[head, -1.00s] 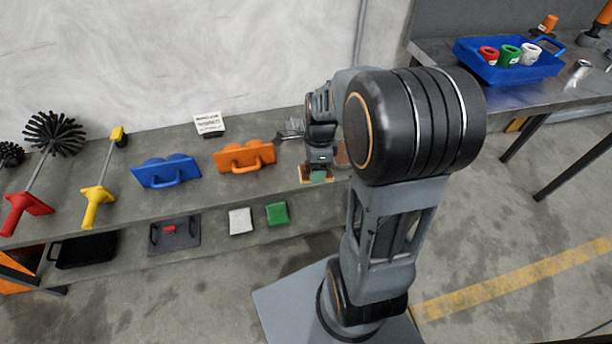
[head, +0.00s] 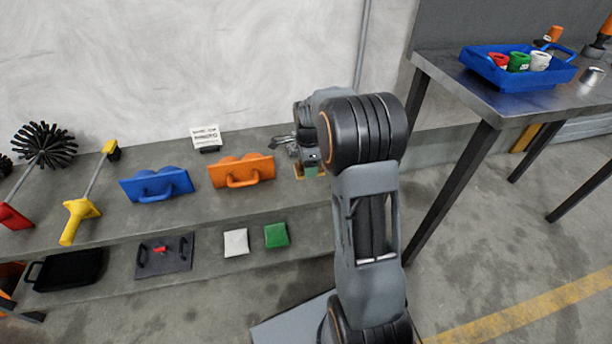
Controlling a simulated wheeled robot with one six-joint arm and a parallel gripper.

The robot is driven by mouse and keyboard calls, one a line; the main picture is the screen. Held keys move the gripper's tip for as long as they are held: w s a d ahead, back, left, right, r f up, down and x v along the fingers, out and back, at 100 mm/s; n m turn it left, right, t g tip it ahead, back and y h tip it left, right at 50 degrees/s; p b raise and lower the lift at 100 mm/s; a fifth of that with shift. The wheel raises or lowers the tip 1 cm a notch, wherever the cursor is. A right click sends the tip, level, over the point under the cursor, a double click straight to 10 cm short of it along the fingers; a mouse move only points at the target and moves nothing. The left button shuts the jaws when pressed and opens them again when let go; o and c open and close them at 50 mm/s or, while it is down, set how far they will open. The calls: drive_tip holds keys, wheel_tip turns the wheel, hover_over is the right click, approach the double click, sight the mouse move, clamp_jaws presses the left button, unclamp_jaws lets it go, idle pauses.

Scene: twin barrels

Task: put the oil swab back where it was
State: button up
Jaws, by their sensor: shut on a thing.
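My gripper (head: 309,167) is at the right part of the upper shelf, just right of the orange double-humped holder. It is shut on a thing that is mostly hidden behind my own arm. A small green patch (head: 312,173) and a brown-orange piece (head: 298,172) show at its tips. I cannot tell which of these is held, or whether either touches the shelf. I cannot pick out the oil swab for certain.
The upper shelf (head: 200,210) also bears red- and yellow-handled brushes, a blue holder (head: 158,184), the orange holder (head: 242,171) and a white sign (head: 206,138). White and green pads (head: 276,235) lie below. A table (head: 470,85) with a blue tray (head: 515,77) stands right.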

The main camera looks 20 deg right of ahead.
drive_tip(key=shift+w+f, duration=0.4)
drive_tip(key=shift+f, duration=0.1)
drive_tip(key=f+b, duration=0.1)
drive_tip(key=f, duration=0.1)
drive_tip(key=f+b, duration=0.1)
drive_tip(key=shift+w+f+b, duration=0.25)
drive_tip(key=shift+f+b, duration=0.1)
drive_tip(key=shift+f, duration=0.05)
drive_tip(key=shift+r, duration=0.1)
drive_tip(key=shift+c, duration=0.2)
drive_tip(key=o, duration=0.9)
wheel_tip(320, 180, up, 12)
drive_tip(key=p, duration=0.5)
drive_tip(key=shift+a+r+p, duration=0.1)
drive_tip(key=shift+r+p, duration=0.05)
drive_tip(key=shift+p, duration=0.15)
